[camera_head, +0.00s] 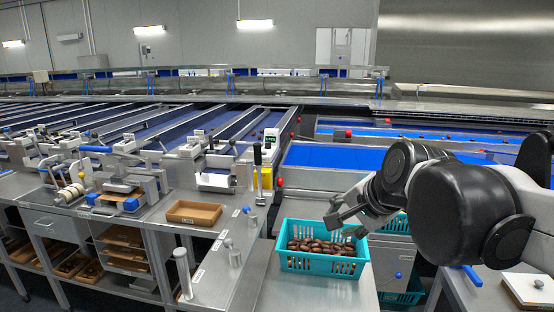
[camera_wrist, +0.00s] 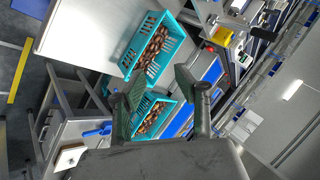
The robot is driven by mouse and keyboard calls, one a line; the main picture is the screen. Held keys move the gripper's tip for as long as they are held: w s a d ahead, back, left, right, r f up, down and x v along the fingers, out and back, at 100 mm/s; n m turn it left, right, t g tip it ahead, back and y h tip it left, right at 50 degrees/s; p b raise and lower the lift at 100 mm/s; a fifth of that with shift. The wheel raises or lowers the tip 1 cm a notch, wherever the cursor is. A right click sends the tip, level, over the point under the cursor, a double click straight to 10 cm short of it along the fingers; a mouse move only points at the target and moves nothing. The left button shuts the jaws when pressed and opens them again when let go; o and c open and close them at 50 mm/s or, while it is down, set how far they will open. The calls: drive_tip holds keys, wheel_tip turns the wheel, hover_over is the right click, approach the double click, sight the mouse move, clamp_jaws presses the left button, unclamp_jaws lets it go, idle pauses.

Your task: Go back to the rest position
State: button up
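My gripper (camera_head: 343,217) is above the back right part of a teal slotted basket (camera_head: 322,265) of brown dates (camera_head: 325,246). Its fingers are spread apart, with nothing seen between them. In the wrist view the open gripper (camera_wrist: 158,82) shows two dark fingers, with the teal basket (camera_wrist: 126,61) of dates beyond and above them. A second teal basket (camera_wrist: 164,101) with dates is partly hidden behind the fingers. My arm comes in from the right in the head view.
A brown tray (camera_head: 194,213) lies on the steel bench left of the basket. Upright posts (camera_head: 183,274) stand along that bench. Blue belts (camera_head: 340,157) run behind the basket. A teal basket (camera_head: 402,297) sits lower down, below my arm. A white-topped box (camera_head: 530,289) is at far right.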

drive_tip(key=s+d+f+n+h, duration=0.1)
drive_tip(key=s+d+f+n, duration=0.1)
drive_tip(key=s, duration=0.3)
drive_tip(key=s+d+f+n, duration=0.2)
drive_tip(key=s+f+n, duration=0.2)
drive_tip(key=s+f, duration=0.1)
drive_tip(key=s+d+f+n+g+h, duration=0.1)
drive_tip(key=s+d+f+n, duration=0.1)
drive_tip(key=s, duration=0.4)
drive_tip(key=shift+d+f+n+h, duration=0.3)
drive_tip(key=shift+f+n, duration=0.45)
drive_tip(key=shift+n, duration=0.15)
